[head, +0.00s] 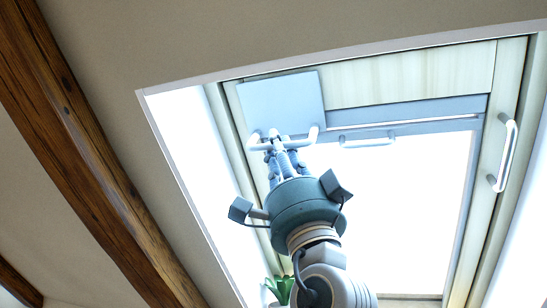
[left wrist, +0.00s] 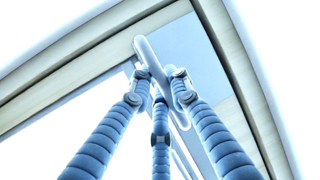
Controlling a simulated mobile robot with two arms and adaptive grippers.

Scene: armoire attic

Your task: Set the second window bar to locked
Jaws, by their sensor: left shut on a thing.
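Three pale bars show on the skylight window in the head view; I cannot tell by marking which one is the second. One bar (head: 313,136) is at the upper left, just below a grey square plate (head: 281,103). My left gripper (head: 276,146) is shut on this bar, its fingers hiding the bar's middle. The left wrist view shows the fingers (left wrist: 160,80) closed about the light bar (left wrist: 148,52). Another bar (head: 367,142) lies along the top of the sash, and a third bar (head: 505,152) is on the right frame. My right gripper is not in view.
The window frame (head: 420,76) is pale wood, set in a deep white recess. A dark wooden beam (head: 85,150) crosses the sloped ceiling at left. A green plant (head: 280,289) shows low beside my arm. The bright glass right of the gripper is clear.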

